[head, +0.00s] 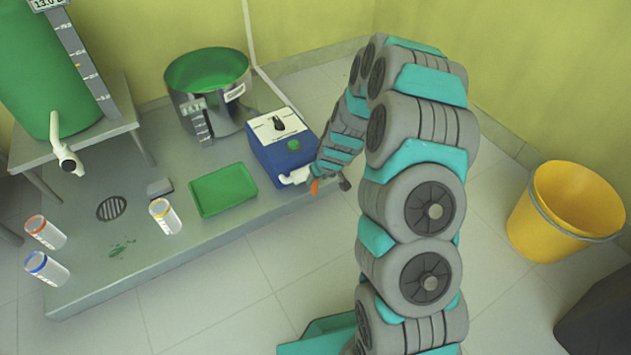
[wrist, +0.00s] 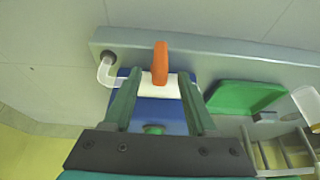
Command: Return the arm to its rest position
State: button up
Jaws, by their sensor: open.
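My arm reaches down from the right in the head view, and its gripper (head: 316,176) is at the front right side of the blue pump box (head: 285,150). In the wrist view my gripper (wrist: 160,92) is open, with one green finger on each side of a white valve body (wrist: 158,87). An orange lever (wrist: 160,62) stands up from the valve, between and beyond the fingertips. I cannot tell whether a finger touches the valve. The blue box (wrist: 158,110) shows behind it.
A green tank (head: 45,75) stands at left. A yellow bucket (head: 565,212) is on the floor at right.

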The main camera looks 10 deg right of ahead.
jog(key=shift+s+r, duration=0.25)
jog(key=shift+r, duration=0.4)
jog(key=s+a+r+g+p, duration=0.1)
jog(key=s+a+r+p, duration=0.1)
jog(key=s+r, duration=0.7)
jog(key=s+a+r+g+p, duration=0.25)
jog(key=s+r, duration=0.35)
jog(key=r, duration=0.7)
jog(key=s+d+r+m+g+p, duration=0.1)
jog(key=s+r, duration=0.4)
jog(key=s, duration=0.4)
jog(key=s+d+r+m+h+p, duration=0.1)
jog(key=s+r+p, duration=0.1)
jog(key=s+r, duration=0.3)
jog(key=s+d+r+m+g+p, duration=0.1)
jog(key=s+r, duration=0.4)
jog(key=s, duration=0.7)
jog(key=shift+s+d+r+m+g+h+p, duration=0.3)
jog(key=shift+s+d+g+p, duration=0.1)
jog(key=shift+p, duration=0.25)
